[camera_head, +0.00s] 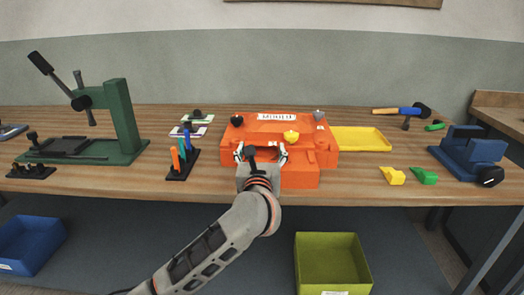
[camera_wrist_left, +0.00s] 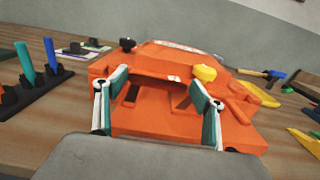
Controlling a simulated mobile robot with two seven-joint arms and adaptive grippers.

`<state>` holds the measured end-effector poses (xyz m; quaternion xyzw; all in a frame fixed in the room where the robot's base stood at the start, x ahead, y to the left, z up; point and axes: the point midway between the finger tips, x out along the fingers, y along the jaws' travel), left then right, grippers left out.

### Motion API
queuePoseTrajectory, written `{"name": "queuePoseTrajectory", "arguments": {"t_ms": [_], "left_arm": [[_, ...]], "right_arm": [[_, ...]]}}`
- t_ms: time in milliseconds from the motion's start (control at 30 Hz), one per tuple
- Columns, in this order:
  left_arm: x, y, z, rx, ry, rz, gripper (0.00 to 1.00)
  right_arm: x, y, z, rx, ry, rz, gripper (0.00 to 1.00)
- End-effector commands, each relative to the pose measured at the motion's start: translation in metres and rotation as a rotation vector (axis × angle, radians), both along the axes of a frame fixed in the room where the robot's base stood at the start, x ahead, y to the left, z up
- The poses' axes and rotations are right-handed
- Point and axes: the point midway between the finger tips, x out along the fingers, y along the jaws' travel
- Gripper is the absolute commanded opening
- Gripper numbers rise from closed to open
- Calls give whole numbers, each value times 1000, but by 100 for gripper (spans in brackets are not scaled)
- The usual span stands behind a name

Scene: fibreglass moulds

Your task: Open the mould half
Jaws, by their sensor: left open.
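The orange mould (camera_head: 320,157) sits on the wooden workbench, with a white "MOULD" label along its far top edge. It also shows in the left wrist view (camera_wrist_left: 150,125). A black knob (camera_head: 237,120), a yellow knob (camera_head: 291,135) and a grey knob (camera_head: 318,115) stand on its top. The upper part appears to lie on the lower one. My left gripper (camera_head: 261,152) is at the mould's front face, its fingers apart with nothing visible between them. In the left wrist view the fingers (camera_wrist_left: 160,100) reach towards the front of the mould; contact cannot be told. My right gripper is not in view.
A green press (camera_head: 122,120) stands at the left, near a rack of coloured tools (camera_head: 183,165). A yellow tray (camera_head: 362,138) lies right of the mould. A blue vice (camera_head: 472,152) and a hammer (camera_head: 402,111) are farther right. A green bin (camera_head: 333,262) is below the bench.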

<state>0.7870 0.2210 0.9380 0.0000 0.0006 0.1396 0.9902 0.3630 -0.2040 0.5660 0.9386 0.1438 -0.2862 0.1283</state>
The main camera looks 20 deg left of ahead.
Motion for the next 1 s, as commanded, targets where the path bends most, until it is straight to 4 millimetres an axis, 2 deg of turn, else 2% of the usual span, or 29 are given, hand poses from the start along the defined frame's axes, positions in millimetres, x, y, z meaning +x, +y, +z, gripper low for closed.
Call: {"name": "queuePoseTrajectory", "arguments": {"t_ms": [333, 500, 667, 800, 1000], "left_arm": [[5, 2, 0, 0, -1, 0, 69], [5, 1, 0, 0, -1, 0, 25], [4, 1, 3, -1, 1, -1, 24], [4, 1, 13, -7, 10, -2, 24], [5, 1, 17, -10, 24, -2, 24]], "right_arm": [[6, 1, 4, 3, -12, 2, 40], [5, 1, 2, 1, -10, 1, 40], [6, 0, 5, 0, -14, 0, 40], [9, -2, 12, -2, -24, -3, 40], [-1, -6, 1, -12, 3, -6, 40]]}}
